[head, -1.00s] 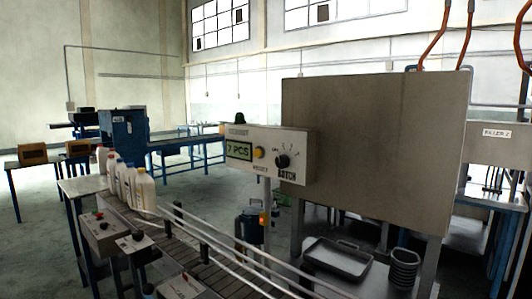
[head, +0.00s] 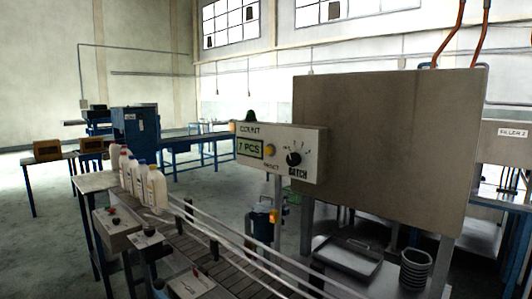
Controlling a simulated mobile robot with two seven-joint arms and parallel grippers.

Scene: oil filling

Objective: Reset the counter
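The counter box (head: 279,152) stands on a post beside the conveyor, to the left of a large grey panel. Its small green display (head: 249,148) reads "7 PCS" under the word "COUNT". A yellow reset button (head: 270,151) sits right of the display, with "RESET" printed below it. A black batch knob (head: 294,159) is on the right of the face. A green lamp (head: 249,116) is on top of the box. Neither of my grippers is in view.
Several white bottles (head: 156,188) stand in a row at the left end of the conveyor (head: 205,246), which has metal guide rails. Control boxes (head: 118,226) are at its near side. A large grey panel (head: 385,150) stands right, above a tray (head: 347,256) and stacked rings (head: 415,269).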

